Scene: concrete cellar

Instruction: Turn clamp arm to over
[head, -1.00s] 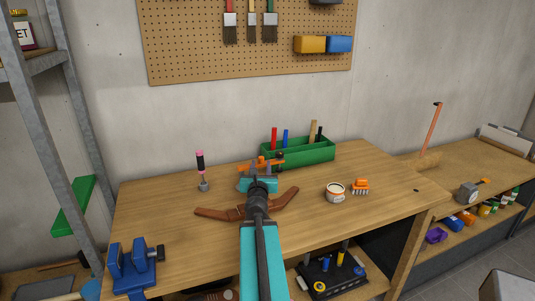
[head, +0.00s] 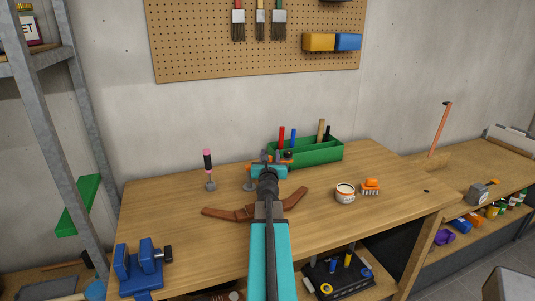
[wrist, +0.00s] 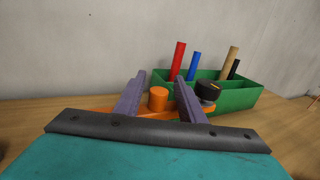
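The clamp arm (wrist: 100,112) is an orange bar, seen low in the wrist view behind the dark edge of my gripper. An orange upright peg (wrist: 158,98) and a black-topped knob (wrist: 208,90) show near it. In the head view the clamp is mostly hidden behind my gripper (head: 270,160); the black knob (head: 288,155) shows just to its right. My gripper also shows in the wrist view (wrist: 160,75). Its two purple-grey fingers are apart, one on each side of the orange peg, with visible gaps. Whether the fingers are beyond or level with the peg is unclear.
A green tool box (head: 318,155) stands close behind the clamp. A brown boomerang-shaped piece (head: 222,213) lies under my arm. A pink-handled tool (head: 208,165) stands left; a tin (head: 345,193) and orange brush (head: 371,187) are right. A blue vise (head: 140,265) is at the front left.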

